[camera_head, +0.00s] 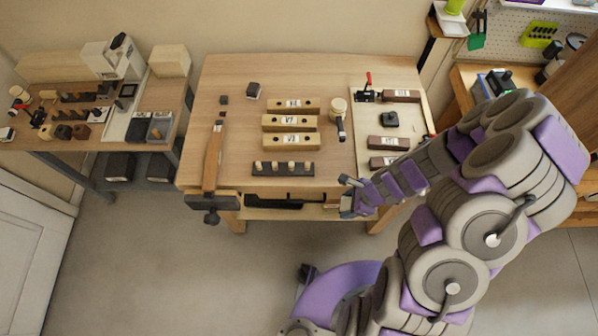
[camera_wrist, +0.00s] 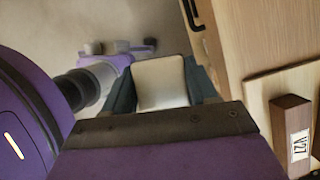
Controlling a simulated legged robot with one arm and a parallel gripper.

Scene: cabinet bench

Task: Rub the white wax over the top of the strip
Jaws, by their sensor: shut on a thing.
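My gripper (camera_head: 348,196) is off the front edge of the bench, right of its middle. In the wrist view my gripper (camera_wrist: 162,78) is shut on the white wax (camera_wrist: 160,83), a pale block between its two dark fingers. In the head view the wax cannot be made out. A long brown wooden strip (camera_head: 213,157) stands at the bench's left end, its near end at the dark vise (camera_head: 211,202). The strip is far to the left of my gripper and apart from it.
Several labelled wooden blocks (camera_head: 290,123) and a dark rack with pegs (camera_head: 283,169) occupy the bench middle. A mallet (camera_head: 339,116) lies right of them. A pale board (camera_head: 368,134) at the right bears labelled brown blocks (camera_head: 388,143). Bare bench top lies between strip and blocks.

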